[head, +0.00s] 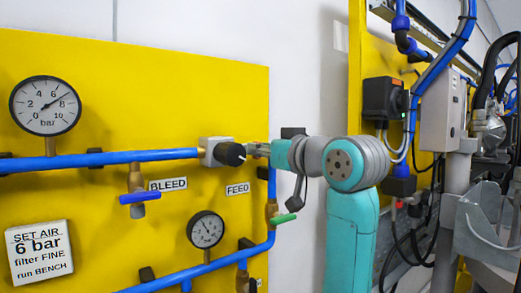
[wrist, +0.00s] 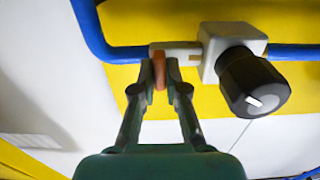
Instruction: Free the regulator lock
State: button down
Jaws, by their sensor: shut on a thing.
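The regulator (head: 213,151) is a pale grey block on the upper blue pipe, with a black knob (head: 231,154). In the wrist view the regulator body (wrist: 228,38) and the knob (wrist: 255,82) with its white mark are right of the fingers. A pale bracket (wrist: 185,48) juts from the body towards my gripper. A small orange-red lock tab (wrist: 159,72) sits at this bracket. My gripper (wrist: 160,66) has its fingertips shut on the tab. In the head view my gripper (head: 259,149) is just right of the knob; the tab is hidden there.
A gauge (head: 45,105) reads near 7 bar at the upper left. A blue-handled BLEED valve (head: 139,197) and a green-handled FEED valve (head: 284,218) hang below the pipe. A second gauge (head: 206,229) and a sign (head: 40,252) reading "SET AIR 6 bar" are lower.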

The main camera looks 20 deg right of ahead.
jog(key=shift+n, duration=0.3)
jog(key=shift+a+f+n, duration=0.1)
jog(key=shift+f+n, duration=0.05)
jog(key=shift+n, duration=4.15)
jog(key=shift+a+f+n, duration=0.1)
jog(key=shift+n, duration=4.2)
jog(key=c, duration=1.2)
grip_release()
jog(key=shift+s, duration=0.1)
